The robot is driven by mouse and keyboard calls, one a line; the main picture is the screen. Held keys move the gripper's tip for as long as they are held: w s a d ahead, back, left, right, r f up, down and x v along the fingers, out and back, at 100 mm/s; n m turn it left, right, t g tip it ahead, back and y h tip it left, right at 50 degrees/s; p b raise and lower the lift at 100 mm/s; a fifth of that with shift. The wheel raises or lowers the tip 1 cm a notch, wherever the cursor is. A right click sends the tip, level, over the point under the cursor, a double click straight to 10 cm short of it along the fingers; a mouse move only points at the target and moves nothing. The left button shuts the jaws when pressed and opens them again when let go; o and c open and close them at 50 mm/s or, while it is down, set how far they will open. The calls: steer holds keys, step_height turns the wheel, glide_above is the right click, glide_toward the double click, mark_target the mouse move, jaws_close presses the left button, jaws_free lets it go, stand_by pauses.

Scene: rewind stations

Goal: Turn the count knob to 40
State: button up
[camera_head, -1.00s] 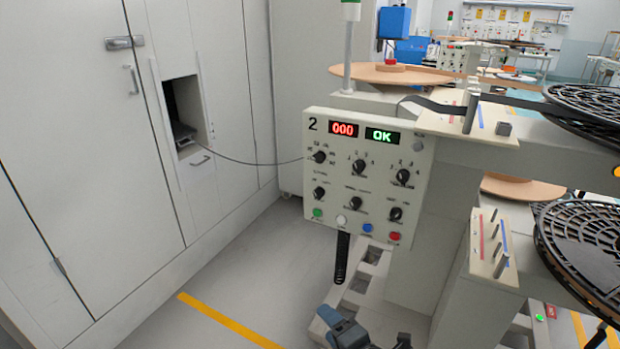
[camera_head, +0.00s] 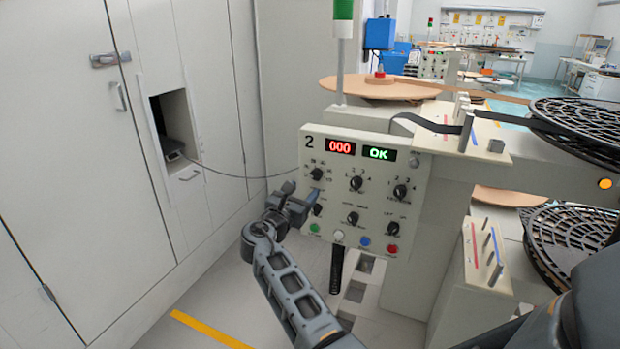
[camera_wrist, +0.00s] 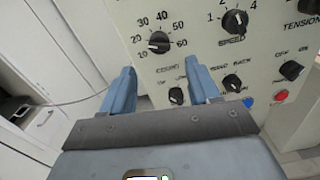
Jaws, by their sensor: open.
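The count knob is the black knob (camera_wrist: 158,42) at the panel's upper left, inside a printed scale of 10 to 60 in the wrist view. Its white mark points left, toward the low end of the scale. In the head view the same knob (camera_head: 317,174) sits below the red display, which reads 000. My gripper (camera_wrist: 160,82) is open and empty, its two blue fingers apart just below the knob in the picture. In the head view my gripper (camera_head: 293,203) is at the panel's left edge, beside and below the knob. No contact with the knob is visible.
The panel (camera_head: 330,240) also carries a speed knob (camera_wrist: 234,21), a tension knob (camera_head: 400,191), smaller lower knobs and several coloured buttons. A green OK display (camera_head: 379,153) is lit. A dark cable (camera_head: 240,176) runs from the cabinet toward the panel. Cabinets (camera_head: 70,170) stand left.

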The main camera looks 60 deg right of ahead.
mark_target(314, 178)
steer(key=shift+w+d, duration=0.15)
steer(key=shift+d, duration=1.8)
steer(key=shift+w+d, duration=0.15)
steer(key=shift+d, duration=1.75)
steer(key=c, duration=1)
